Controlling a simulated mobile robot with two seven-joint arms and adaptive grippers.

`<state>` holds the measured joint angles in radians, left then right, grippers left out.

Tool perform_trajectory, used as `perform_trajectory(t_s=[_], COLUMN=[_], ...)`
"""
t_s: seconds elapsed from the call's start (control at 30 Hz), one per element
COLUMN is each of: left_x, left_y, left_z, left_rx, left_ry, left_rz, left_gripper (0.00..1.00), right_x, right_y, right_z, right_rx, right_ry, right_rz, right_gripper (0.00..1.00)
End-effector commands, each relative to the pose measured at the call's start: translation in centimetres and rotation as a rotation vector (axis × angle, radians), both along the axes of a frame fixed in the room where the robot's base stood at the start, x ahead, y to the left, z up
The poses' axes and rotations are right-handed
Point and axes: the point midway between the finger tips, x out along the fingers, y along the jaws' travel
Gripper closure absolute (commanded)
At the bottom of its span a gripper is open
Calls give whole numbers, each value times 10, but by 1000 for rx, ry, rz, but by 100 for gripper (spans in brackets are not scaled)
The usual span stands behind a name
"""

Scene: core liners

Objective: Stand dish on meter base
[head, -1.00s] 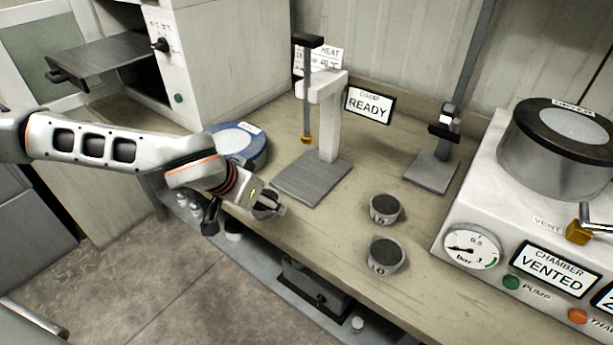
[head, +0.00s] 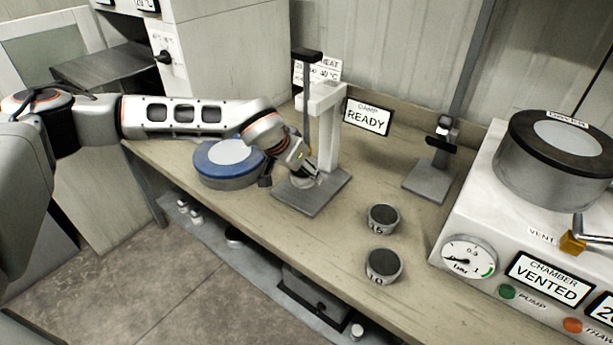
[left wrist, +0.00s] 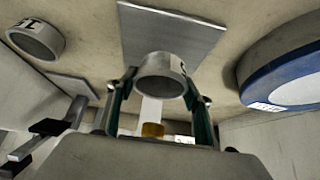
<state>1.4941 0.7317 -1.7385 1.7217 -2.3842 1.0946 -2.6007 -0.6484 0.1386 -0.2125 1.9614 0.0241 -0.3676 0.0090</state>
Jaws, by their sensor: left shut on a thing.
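The meter base is a flat grey plate (head: 325,193) under a white column with a rod and a "DAMP READY" sign; the plate also shows in the left wrist view (left wrist: 172,28). My left gripper (head: 308,172) is over the plate, beside the column. In the left wrist view, its fingers (left wrist: 160,88) are shut on a small grey dish (left wrist: 160,80), one finger on each side. The dish looks upright and shows against the plate. I cannot tell whether it touches the plate. The brass rod tip (left wrist: 152,130) shows beyond it. My right gripper is not in view.
Two dishes, marked 15 (head: 383,219) and 10 (head: 383,266), stand near the bench's front edge. A blue round container (head: 228,165) is left of the plate. A smaller stand (head: 428,180) and a vacuum chamber unit (head: 480,215) are on the right.

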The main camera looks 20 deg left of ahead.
Motion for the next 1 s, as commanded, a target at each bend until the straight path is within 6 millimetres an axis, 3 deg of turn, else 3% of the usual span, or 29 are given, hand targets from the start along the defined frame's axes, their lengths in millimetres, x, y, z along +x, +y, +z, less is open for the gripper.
perform_trajectory(t_s=[0.27, 0.5, 0.87, 0.9, 0.97, 1.0], left_x=[17, 15, 15, 15, 15, 15], left_y=[-6, -6, -5, -5, -5, -5], left_z=[1, -33, -38, -39, -38, -38], left_rx=[-1, -1, -1, 0, 0, 0], left_ry=[-1, 1, 0, 1, 1, 1], left_rz=[1, 0, 1, 1, 1, 1], left_gripper=[74, 74, 74, 47, 33, 33], right_x=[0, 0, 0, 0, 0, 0], right_y=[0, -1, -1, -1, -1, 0], right_z=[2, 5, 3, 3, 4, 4], right_rx=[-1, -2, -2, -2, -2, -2], right_ry=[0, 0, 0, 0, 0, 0], right_rz=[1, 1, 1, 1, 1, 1], right_gripper=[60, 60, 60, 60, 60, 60])
